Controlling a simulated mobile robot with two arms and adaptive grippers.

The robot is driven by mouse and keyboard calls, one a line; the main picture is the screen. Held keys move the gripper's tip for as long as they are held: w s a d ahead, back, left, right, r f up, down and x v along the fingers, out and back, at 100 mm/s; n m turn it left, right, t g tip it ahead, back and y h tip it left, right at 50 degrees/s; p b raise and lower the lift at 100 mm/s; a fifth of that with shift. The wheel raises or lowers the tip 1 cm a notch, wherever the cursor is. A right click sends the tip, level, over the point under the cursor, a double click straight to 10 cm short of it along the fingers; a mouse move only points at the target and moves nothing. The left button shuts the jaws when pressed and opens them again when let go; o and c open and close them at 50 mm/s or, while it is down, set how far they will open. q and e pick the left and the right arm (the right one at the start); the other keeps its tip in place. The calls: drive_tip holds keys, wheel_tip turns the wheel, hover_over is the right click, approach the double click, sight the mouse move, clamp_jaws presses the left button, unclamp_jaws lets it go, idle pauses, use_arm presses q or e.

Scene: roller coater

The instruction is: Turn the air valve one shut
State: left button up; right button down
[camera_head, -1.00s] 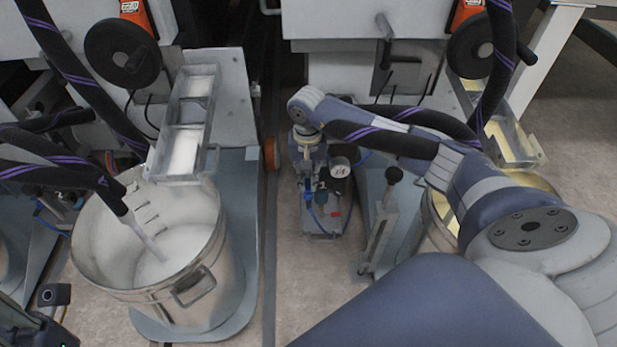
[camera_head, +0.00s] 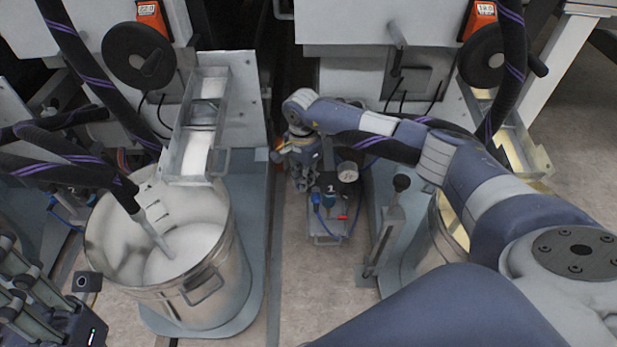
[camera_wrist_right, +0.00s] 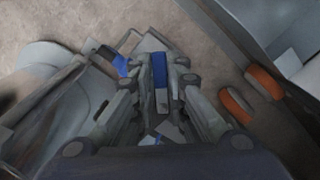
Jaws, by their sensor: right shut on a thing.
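The air unit (camera_head: 329,207), marked 1, stands on the floor between the two machines, with a round gauge (camera_head: 347,172) on top. My right gripper (camera_head: 302,183) reaches down at its left side, and its wrist and fingers hide part of the unit. In the right wrist view, my right gripper (camera_wrist_right: 160,100) is shut on a blue handle (camera_wrist_right: 160,70), the air valve one, which lies between the fingers. The exact angle of the handle is hard to tell. My left gripper (camera_head: 30,295) shows at the lower left, dark and partly cut off; its opening is unclear.
A large steel pot (camera_head: 225,270) with white liquid stands left, under a tray (camera_head: 195,150). A lever on a stand (camera_head: 392,225) and a second pot (camera_head: 425,245) stand right. Orange wheels (camera_wrist_right: 250,95) lie close to the right gripper in the wrist view.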

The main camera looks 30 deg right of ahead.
drive_tip(key=shift+w+d+m+p, duration=0.15)
drive_tip(key=shift+w+m, duration=0.45)
drive_tip(key=shift+m, duration=0.85)
drive_tip(key=shift+w+m+p, duration=0.3)
drive_tip(key=shift+w+m, duration=0.25)
drive_tip(key=shift+m, duration=0.95)
drive_tip(key=shift+w+d+m+p, duration=0.15)
drive_tip(key=shift+w+m, duration=0.45)
drive_tip(key=shift+m, duration=0.85)
drive_tip(key=shift+a, duration=0.1)
drive_tip(key=c, duration=1.6)
unclamp_jaws()
wheel_tip(320, 180, up, 12)
